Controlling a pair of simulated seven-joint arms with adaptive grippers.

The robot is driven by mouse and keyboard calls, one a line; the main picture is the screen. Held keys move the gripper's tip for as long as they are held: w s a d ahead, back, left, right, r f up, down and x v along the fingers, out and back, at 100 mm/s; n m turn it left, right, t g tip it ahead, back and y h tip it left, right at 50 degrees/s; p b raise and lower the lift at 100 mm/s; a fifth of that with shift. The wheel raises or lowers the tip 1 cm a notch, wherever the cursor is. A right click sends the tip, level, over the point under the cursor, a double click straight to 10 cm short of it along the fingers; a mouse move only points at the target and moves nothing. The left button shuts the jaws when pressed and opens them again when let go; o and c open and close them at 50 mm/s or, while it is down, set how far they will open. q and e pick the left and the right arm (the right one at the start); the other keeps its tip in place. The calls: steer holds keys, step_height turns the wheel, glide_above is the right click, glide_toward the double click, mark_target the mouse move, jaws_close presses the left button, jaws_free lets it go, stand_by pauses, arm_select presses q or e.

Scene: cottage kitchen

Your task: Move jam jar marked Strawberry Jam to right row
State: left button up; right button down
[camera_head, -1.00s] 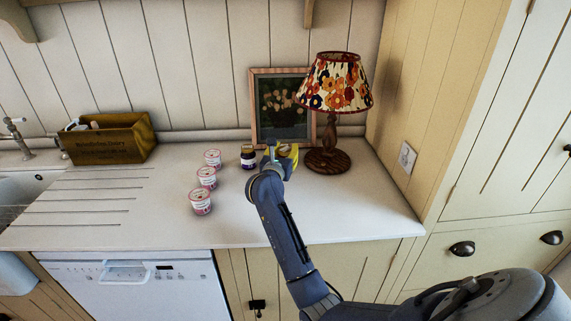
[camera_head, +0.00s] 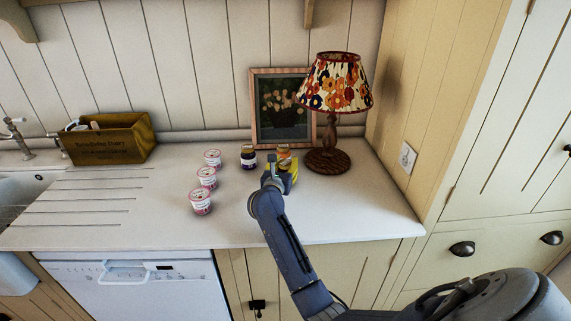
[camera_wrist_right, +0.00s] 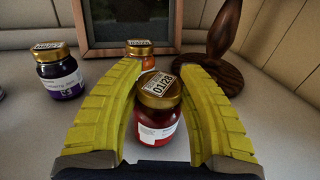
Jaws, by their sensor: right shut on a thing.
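A red jam jar (camera_wrist_right: 158,115) with a gold lid and white label stands between the yellow fingers of my right gripper (camera_wrist_right: 158,72) in the right wrist view. The gripper is shut on it. Its label wording is too small to read, and I cannot tell whether it touches the counter. In the head view my right gripper (camera_head: 281,175) hides this jar. A dark purple jar (camera_head: 248,157) stands behind to the left, also in the wrist view (camera_wrist_right: 60,75). An orange jar (camera_head: 284,154) stands just beyond the gripper, partly hidden in the wrist view (camera_wrist_right: 140,50). My left gripper is not in view.
Three white-and-pink pots (camera_head: 207,178) stand in a row on the counter (camera_head: 150,215) to the left. A lamp (camera_head: 328,158) stands right of the jars, with a framed picture (camera_head: 262,95) behind. A wooden crate (camera_head: 110,142) is far left. The counter's right front is clear.

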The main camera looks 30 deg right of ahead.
steer(key=c, duration=0.9)
jaws_free()
steer(key=shift+f, duration=0.15)
steer(key=shift+o, duration=0.2)
steer(key=shift+r, duration=0.2)
steer(key=v, duration=1.1)
steer(key=shift+f, duration=0.1)
steer(key=shift+s+a, duration=0.35)
steer(key=shift+a, duration=0.05)
